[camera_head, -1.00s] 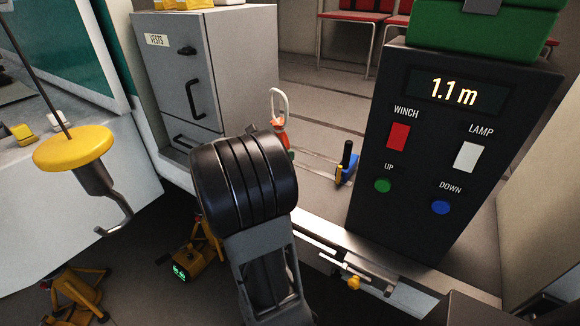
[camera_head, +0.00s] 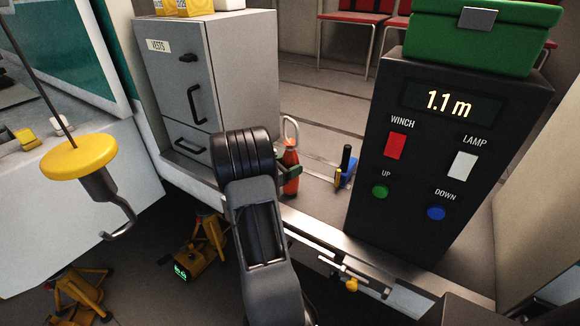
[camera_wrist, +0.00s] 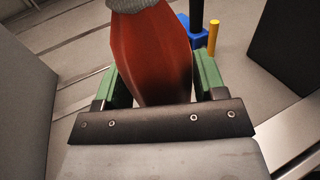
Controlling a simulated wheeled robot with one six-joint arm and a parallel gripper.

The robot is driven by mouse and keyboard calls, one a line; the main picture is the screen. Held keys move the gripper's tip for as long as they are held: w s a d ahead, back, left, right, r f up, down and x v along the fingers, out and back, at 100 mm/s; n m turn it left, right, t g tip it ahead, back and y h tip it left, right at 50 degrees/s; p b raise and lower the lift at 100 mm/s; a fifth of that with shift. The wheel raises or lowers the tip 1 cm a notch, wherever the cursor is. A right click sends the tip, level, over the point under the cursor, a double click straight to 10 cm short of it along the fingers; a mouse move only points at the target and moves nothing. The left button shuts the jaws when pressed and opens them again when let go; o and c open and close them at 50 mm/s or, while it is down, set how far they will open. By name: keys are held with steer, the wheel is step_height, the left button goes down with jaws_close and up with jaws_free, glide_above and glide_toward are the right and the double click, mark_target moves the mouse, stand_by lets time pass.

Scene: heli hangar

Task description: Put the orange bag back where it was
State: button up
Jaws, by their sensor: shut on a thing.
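The orange bag (camera_head: 290,180) has a pale loop at its top and stands roughly upright just right of my wrist in the head view, partly hidden by my arm. In the wrist view its red-orange body (camera_wrist: 150,45) fills the space between the green fingertips, with a grey collar at the top edge. My gripper (camera_wrist: 157,80) is shut on the bag; part of it also shows in the head view (camera_head: 293,170). The bag's bottom is near the raised floor, but I cannot tell whether it touches.
A blue holder (camera_head: 345,178) with a black handle and a yellow stick stands right of the bag. The dark winch panel (camera_head: 450,150) is further right, the grey vests cabinet (camera_head: 240,70) behind left. A hook (camera_head: 120,215) hangs at left. Floor behind the bag is clear.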

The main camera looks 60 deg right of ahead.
steer(key=shift+f, duration=0.45)
steer(key=o, duration=1.1)
steer(key=shift+f, duration=0.15)
steer(key=b+v, duration=0.3)
steer(key=v, duration=0.9)
steer(key=s+a+r+m+t+y, duration=0.1)
steer(key=s+a+m+t+y, duration=0.1)
steer(key=a, duration=0.8)
steer(key=s+a+r+m+t+y, duration=0.1)
steer(key=a+r+m+t+y, duration=0.1)
steer(key=a+m+t+y, duration=0.3)
steer(key=s+a+r+m+t+y, duration=0.2)
steer(key=a+m+t+y, duration=0.2)
steer(key=a+y, duration=0.5)
steer(key=shift+s+a+m, duration=0.15)
steer(key=shift+a+m, duration=0.45)
steer(key=shift+a, duration=1.5)
steer(key=shift+s+a+m, duration=0.15)
steer(key=shift+a+m, duration=0.45)
steer(key=shift+a, duration=1.55)
